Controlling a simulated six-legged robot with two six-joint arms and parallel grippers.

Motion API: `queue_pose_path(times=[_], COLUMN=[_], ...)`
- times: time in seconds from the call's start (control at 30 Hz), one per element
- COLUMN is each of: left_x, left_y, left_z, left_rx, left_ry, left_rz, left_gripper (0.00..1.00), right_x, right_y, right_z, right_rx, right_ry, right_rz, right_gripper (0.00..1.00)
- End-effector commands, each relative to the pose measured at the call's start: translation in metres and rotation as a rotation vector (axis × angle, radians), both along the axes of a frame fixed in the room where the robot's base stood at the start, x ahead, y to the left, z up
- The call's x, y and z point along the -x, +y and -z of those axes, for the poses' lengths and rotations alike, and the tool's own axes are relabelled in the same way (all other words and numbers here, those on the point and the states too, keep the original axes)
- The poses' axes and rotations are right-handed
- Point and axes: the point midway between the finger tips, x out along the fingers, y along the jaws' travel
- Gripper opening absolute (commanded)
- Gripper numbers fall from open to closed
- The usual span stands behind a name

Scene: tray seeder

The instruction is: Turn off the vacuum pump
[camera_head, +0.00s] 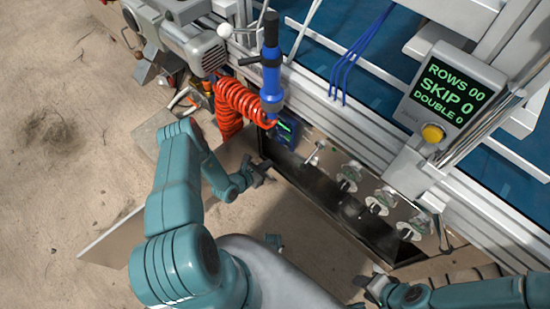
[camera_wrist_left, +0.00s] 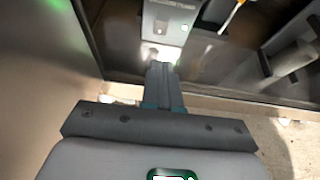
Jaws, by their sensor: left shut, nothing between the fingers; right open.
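My left gripper (camera_head: 262,172) is shut and empty at the left end of the open dark cabinet (camera_head: 345,205) under the machine's rail. In the left wrist view its closed fingers (camera_wrist_left: 163,78) point at a grey box (camera_wrist_left: 168,22) with a small lit spot at its lower part. I cannot tell whether the fingertips touch that box. A grey motor-like unit (camera_head: 203,48), possibly the vacuum pump, sits at the upper left in the head view. No pump switch can be made out clearly. My right gripper (camera_head: 372,284) is open near the bottom, in front of the cabinet.
A red coiled hose (camera_head: 240,100) and a blue tool (camera_head: 271,65) hang above the left gripper. Several metal valve-like fittings (camera_head: 380,201) line the cabinet. A display (camera_head: 448,92) with a yellow button (camera_head: 432,133) stands at right. Bare floor (camera_head: 60,130) lies at left.

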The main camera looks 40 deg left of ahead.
Motion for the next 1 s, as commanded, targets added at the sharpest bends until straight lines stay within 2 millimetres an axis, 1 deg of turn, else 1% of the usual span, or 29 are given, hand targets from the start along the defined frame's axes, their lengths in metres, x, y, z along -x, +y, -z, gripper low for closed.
queue_pose_path(times=[0.03, 0.1, 0.4, 0.53, 0.6, 0.73, 1.0], left_x=[-0.009, -0.023, -0.084, -0.105, -0.112, -0.12, -0.121], left_y=[-0.002, -0.003, -0.007, -0.008, -0.008, -0.009, -0.009], left_z=[0.007, 0.014, 0.041, 0.035, 0.034, 0.031, 0.03], left_rx=[-0.001, -0.002, 0.0, 0.0, 0.0, 0.001, 0.002], left_ry=[-0.002, -0.002, -0.002, -0.003, -0.001, -0.001, 0.0], left_rz=[0.005, 0.005, 0.006, 0.007, 0.005, 0.004, 0.004], left_gripper=[0.0, 0.0, 0.0, 0.0, 0.0, 0.0, 0.0], right_x=[0.0, 0.0, 0.0, 0.0, 0.0, 0.0, 0.0], right_y=[0.0, 0.0, 0.0, 0.0, 0.0, 0.0, 0.0], right_z=[0.006, 0.013, 0.039, 0.043, 0.045, 0.047, 0.046], right_rx=[0.0, 0.0, 0.0, 0.0, 0.0, 0.0, 0.0], right_ry=[0.0, 0.0, 0.0, 0.0, 0.0, 0.0, 0.0], right_rz=[0.0, 0.0, 0.0, 0.0, 0.0, 0.0, 0.0], right_gripper=[0.43, 0.43, 0.43, 0.43, 0.43, 0.43, 0.43])
